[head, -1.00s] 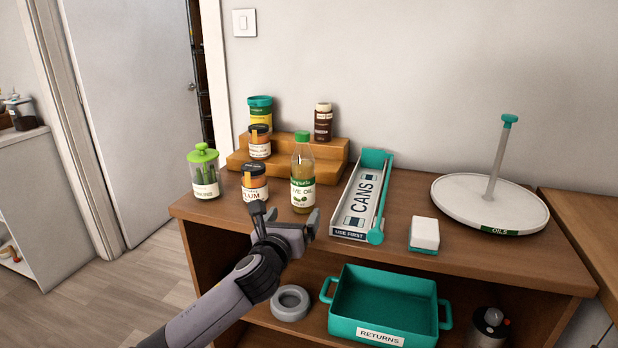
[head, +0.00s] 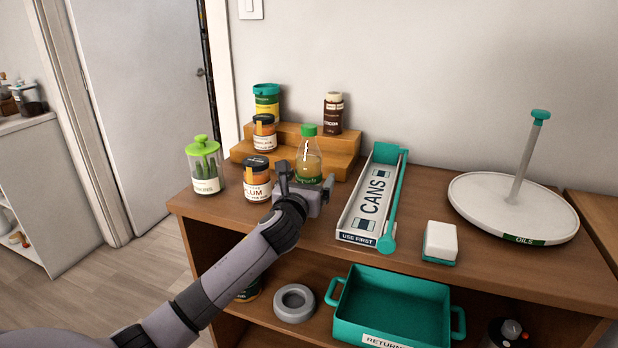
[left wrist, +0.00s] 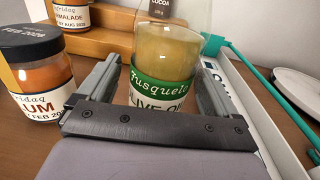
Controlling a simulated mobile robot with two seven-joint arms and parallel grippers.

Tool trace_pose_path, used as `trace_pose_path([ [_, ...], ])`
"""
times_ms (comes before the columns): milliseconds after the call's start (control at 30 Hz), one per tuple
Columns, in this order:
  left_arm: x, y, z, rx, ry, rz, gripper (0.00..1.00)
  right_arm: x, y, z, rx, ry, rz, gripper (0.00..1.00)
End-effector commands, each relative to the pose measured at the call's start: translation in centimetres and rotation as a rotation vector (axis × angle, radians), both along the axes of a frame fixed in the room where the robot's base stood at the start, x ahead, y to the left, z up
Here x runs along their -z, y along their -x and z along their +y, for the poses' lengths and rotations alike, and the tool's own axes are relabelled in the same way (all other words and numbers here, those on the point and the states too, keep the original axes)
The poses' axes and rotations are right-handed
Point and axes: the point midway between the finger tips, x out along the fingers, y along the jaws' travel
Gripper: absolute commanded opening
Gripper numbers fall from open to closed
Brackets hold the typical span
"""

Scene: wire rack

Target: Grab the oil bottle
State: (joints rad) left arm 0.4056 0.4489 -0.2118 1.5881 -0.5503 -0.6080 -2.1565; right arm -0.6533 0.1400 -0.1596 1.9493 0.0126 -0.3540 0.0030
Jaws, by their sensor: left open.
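The oil bottle (head: 308,158) has a green cap, yellowish oil and a green and white label. It stands upright on the cabinet top in front of the wooden step shelf. My left gripper (head: 305,179) is open in front of it and hides its lower part in the head view. In the left wrist view the bottle (left wrist: 165,60) stands between the two open fingers (left wrist: 155,90), with visible gaps at the sides. The fingers are not closed on it. My right gripper is not in view.
A plum jar (head: 257,183) stands close to the left of the gripper. A pickle jar (head: 205,168) is further left. The wooden step shelf (head: 347,147) is behind. The CANS tray (head: 357,220) lies close on the right. A round OILS turntable (head: 480,200) is far right.

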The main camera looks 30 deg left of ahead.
Motion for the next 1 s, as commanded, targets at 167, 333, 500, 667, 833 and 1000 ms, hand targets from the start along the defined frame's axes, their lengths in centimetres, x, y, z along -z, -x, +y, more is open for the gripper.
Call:
trace_pose_path([
  [167,0.0,-1.7,0.6,-0.001,0.001,0.001,0.93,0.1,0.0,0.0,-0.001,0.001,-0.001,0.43],
  [333,0.0,-2.2,0.7,0.0,0.0,0.0,0.93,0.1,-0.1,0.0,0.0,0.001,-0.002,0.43],
  [500,0.0,-2.2,0.7,0.0,0.0,0.0,0.93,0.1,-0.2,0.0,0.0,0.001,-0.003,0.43],
  [667,0.0,-2.1,0.7,0.0,0.0,0.0,0.47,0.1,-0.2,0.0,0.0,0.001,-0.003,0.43],
  [833,-0.3,-2.2,0.7,0.001,-0.002,-0.005,0.11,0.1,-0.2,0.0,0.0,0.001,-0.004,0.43],
  [1000,-0.3,-2.2,0.7,0.001,-0.002,-0.005,0.11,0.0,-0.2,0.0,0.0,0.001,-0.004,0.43],
])
